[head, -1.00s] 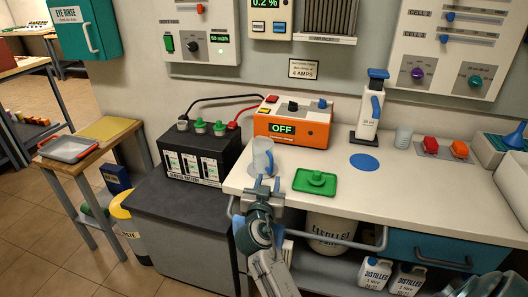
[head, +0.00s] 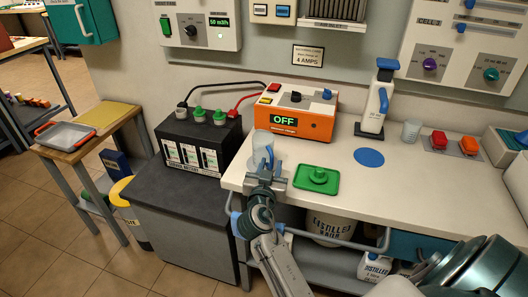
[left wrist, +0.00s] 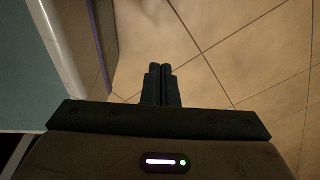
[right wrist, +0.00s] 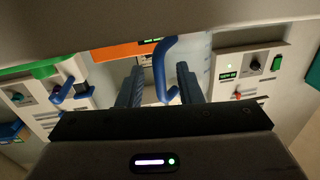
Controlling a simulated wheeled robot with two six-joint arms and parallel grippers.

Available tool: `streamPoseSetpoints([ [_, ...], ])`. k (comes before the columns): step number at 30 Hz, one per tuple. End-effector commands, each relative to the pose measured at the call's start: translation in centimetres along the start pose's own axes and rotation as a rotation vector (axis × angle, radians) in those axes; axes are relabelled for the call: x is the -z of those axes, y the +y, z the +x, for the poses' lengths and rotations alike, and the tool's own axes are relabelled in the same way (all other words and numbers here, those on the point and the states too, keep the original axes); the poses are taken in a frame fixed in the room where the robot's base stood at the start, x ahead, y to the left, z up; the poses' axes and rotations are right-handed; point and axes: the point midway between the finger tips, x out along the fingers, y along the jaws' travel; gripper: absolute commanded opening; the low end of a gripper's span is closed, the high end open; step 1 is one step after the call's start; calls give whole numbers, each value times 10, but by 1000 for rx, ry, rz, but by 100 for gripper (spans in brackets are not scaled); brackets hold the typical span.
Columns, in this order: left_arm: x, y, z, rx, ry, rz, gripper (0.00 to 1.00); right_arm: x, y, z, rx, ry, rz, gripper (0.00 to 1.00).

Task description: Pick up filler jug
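The filler jug (head: 261,144) is a clear vessel with a blue handle. It stands upright at the left front corner of the white bench, left of a green tray. My right gripper (head: 266,172) is at its near side. In the right wrist view the blue jug handle (right wrist: 159,82) lies between the fingers of my right gripper (right wrist: 160,68). These fingers are apart, with gaps beside the handle. My left gripper (left wrist: 160,68) has its fingers together, with nothing between them, above the tiled floor; it is outside the head view.
The green tray (head: 300,184) is just right of the jug. The orange charger (head: 295,113) stands behind it, and the black battery (head: 195,147) is on a lower dark cabinet to the left. A blue disc (head: 369,157) and white pump bottle (head: 376,100) are farther right.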

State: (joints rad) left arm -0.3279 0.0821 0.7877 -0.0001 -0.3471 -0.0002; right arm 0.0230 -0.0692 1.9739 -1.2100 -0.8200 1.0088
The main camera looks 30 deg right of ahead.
Motion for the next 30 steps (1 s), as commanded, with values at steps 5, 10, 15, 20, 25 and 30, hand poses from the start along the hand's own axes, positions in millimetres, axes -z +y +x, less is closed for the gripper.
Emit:
streamPoseSetpoints([
  [5,0,0,0,0,0,0,0,0,0,0,0,0,0,0],
  [10,0,0,0,0,-1,0,0,0,0,0,0,1,0,0],
  [15,0,1,0,-1,-1,0,0,0,0,0,0,1,0,0],
  [20,0,1,-1,-1,2,0,0,2,-1,1,1,1,0,0],
  [25,-3,0,-2,-1,9,-1,0,8,-4,3,4,2,0,0],
  [30,-18,-1,1,0,-3,-2,0,17,-9,7,10,1,1,0],
])
